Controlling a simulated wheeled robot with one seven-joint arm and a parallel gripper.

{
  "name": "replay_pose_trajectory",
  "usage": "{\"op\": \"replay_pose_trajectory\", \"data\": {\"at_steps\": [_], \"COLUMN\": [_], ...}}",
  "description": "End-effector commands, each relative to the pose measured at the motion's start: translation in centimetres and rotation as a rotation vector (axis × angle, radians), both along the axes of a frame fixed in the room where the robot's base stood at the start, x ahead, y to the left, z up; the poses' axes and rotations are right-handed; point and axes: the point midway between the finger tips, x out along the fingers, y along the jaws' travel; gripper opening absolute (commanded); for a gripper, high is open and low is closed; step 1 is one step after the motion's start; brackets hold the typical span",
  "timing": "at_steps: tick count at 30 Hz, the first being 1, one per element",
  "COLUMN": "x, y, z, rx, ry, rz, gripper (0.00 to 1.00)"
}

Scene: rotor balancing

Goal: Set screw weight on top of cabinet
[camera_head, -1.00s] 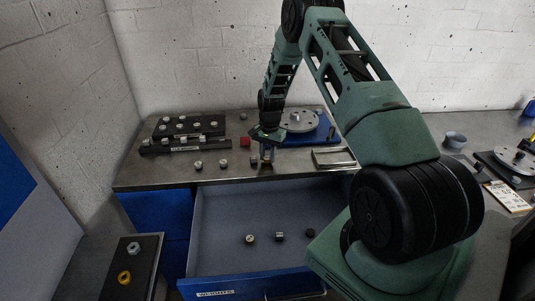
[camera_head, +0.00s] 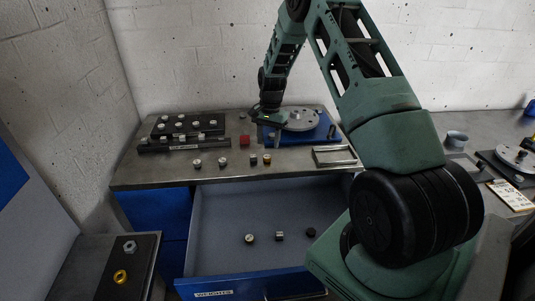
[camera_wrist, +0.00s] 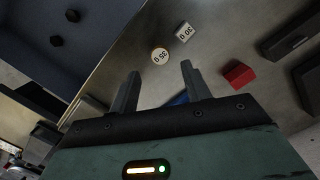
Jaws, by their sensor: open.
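Several small screw weights stand near the front edge of the cabinet top (camera_head: 150,180). The brass-coloured one (camera_head: 267,159) has a darker one (camera_head: 253,159) just left of it. Two paler ones (camera_head: 197,163) (camera_head: 223,162) stand further left. My gripper (camera_head: 270,135) is above the cabinet top, behind and above the brass-coloured weight and apart from it. In the wrist view my gripper (camera_wrist: 160,88) is open with nothing between its fingers. A round-topped weight (camera_wrist: 160,55) and a squarer-looking one (camera_wrist: 185,32), both with printed numbers, lie beyond the fingertips.
The open drawer (camera_head: 225,212) below holds three weights (camera_head: 280,236). A red block (camera_head: 245,140), a black weight rack (camera_head: 185,127), a metal disc (camera_head: 299,119) on a blue base (camera_head: 322,132) and a metal frame (camera_head: 335,157) occupy the cabinet top. The front left of the top is bare.

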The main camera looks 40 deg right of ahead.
Motion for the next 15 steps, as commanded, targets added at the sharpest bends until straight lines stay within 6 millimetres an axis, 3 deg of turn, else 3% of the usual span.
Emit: {"op": "replay_pose_trajectory", "data": {"at_steps": [6,15], "x": [0.2,0.3], "y": [-0.5,-0.6], "z": [4.0,6.3], "rx": [-0.002,0.000], "ry": [-0.004,0.000], "rz": [0.001,0.002], "gripper": [0.48,0.48]}}
